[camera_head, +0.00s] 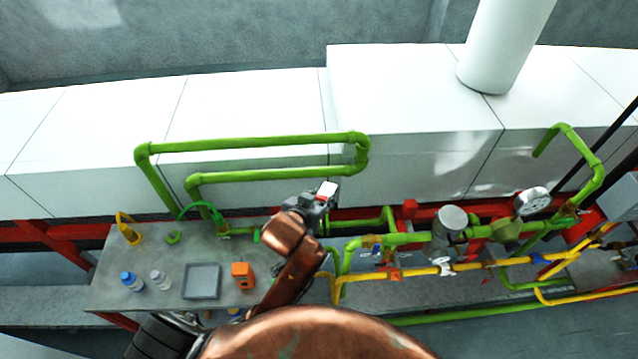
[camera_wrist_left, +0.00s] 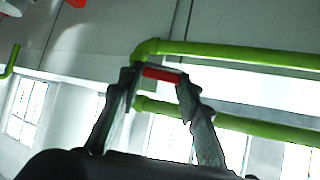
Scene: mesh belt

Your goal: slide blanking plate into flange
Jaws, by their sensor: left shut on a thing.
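My left gripper (camera_head: 322,194) is raised in front of the white ducting, above the green pipework at the middle. It is shut on a small piece with a pale face and a red edge (camera_head: 328,188), likely the blanking plate. In the left wrist view, a red strip (camera_wrist_left: 161,74) spans between the two fingertips of the left gripper (camera_wrist_left: 158,80); the rest of the piece is hidden or too thin to see. The flange cannot be told apart for certain among the green pipe fittings (camera_head: 388,239); my arm covers part of that area. My right gripper is not in view.
A looped green pipe (camera_head: 250,142) stands behind. Yellow pipes (camera_head: 470,266) and a gauge (camera_head: 532,202) crowd the right.

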